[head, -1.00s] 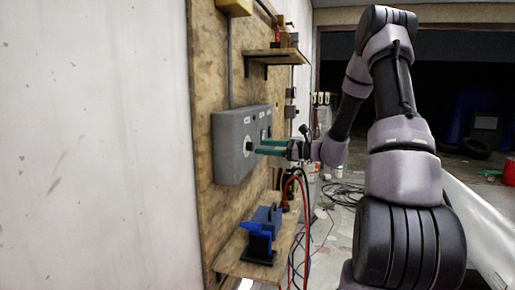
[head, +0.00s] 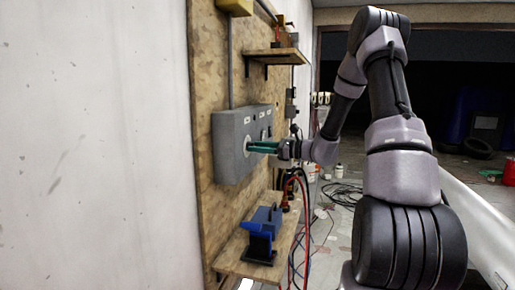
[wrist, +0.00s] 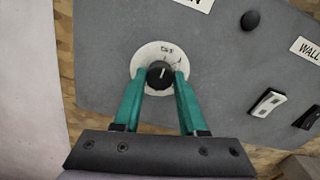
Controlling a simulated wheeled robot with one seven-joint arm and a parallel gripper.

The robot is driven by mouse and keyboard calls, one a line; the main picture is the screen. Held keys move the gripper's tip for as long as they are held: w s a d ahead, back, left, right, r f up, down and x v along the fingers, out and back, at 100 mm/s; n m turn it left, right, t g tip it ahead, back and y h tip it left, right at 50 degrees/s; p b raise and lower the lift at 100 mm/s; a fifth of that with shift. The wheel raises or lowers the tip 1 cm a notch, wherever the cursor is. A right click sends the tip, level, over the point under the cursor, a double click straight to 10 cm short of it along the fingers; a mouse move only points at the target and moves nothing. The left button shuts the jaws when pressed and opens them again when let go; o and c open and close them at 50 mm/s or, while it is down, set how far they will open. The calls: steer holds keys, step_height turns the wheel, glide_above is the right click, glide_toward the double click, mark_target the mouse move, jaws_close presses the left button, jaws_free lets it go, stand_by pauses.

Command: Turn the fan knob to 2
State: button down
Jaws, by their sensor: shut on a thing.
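The fan knob (wrist: 160,75) is a small round black knob with a white pointer line, on a pale dial plate (wrist: 146,58) with marks too small to read. It sits on a grey control box (head: 230,150) fixed to the wooden board. My gripper (wrist: 161,82) has its two green fingers on either side of the knob, shut on it. In the head view the green fingers (head: 263,146) reach the face of the box, and the knob is hidden there. In the wrist view the pointer points up and slightly right.
A black round button (wrist: 250,20), a white rocker switch (wrist: 267,103) and another dark control share the box face. A wooden shelf (head: 272,53) is above the box. A lower shelf (head: 235,265) holds a blue tool (head: 260,235). Red and black cables hang nearby.

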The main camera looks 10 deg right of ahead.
steer(key=shift+m, duration=0.3)
steer(key=shift+w+d+m, duration=0.1)
steer(key=shift+d+m, duration=0.05)
steer(key=shift+m, duration=7.25)
steer(key=shift+c, duration=2.3)
jaws_free()
steer(key=shift+f, duration=0.1)
